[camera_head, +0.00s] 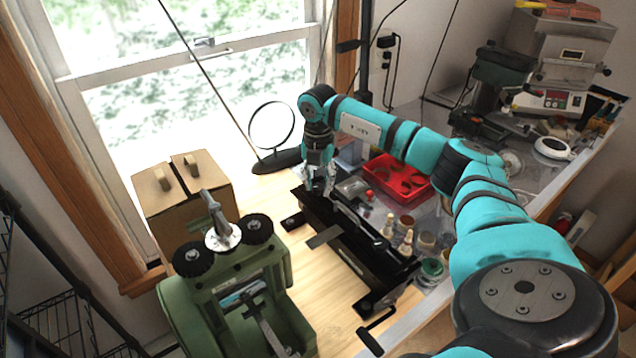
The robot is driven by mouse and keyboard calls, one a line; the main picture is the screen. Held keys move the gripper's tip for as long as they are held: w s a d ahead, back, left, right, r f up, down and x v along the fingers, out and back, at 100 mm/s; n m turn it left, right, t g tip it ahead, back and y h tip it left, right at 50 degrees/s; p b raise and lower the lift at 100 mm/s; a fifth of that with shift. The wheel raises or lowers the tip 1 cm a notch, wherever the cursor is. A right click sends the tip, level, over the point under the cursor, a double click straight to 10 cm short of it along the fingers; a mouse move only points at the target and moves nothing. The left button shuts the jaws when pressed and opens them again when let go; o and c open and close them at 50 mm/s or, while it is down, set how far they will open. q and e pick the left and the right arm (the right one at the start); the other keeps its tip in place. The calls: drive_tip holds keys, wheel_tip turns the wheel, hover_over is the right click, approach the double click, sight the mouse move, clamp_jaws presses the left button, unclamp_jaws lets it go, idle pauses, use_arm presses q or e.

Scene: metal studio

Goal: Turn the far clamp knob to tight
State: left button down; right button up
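A long black metal device (345,238) lies on the wooden bench, running from the upper left to the lower right. A dark lever with a handle (368,341) shows at its near end. My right arm comes in from the right. Its gripper (325,192) points down at the far end of the black device. The fingers are small and overlap that end, so I cannot tell whether they are open or shut, or touching. The far clamp knob is not clearly visible; the gripper may cover it. My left gripper is not in view.
A green machine with two black knobs (225,244) stands at the near left, before a cardboard box (185,199). A round mirror (272,126) stands behind the gripper. A red tray (398,176) and several small jars (406,222) lie right of the black device.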

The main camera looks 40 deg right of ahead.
sight(318, 186)
drive_tip(key=o, duration=0.4)
wheel_tip(318, 186, up, 12)
idle(0.5)
idle(0.5)
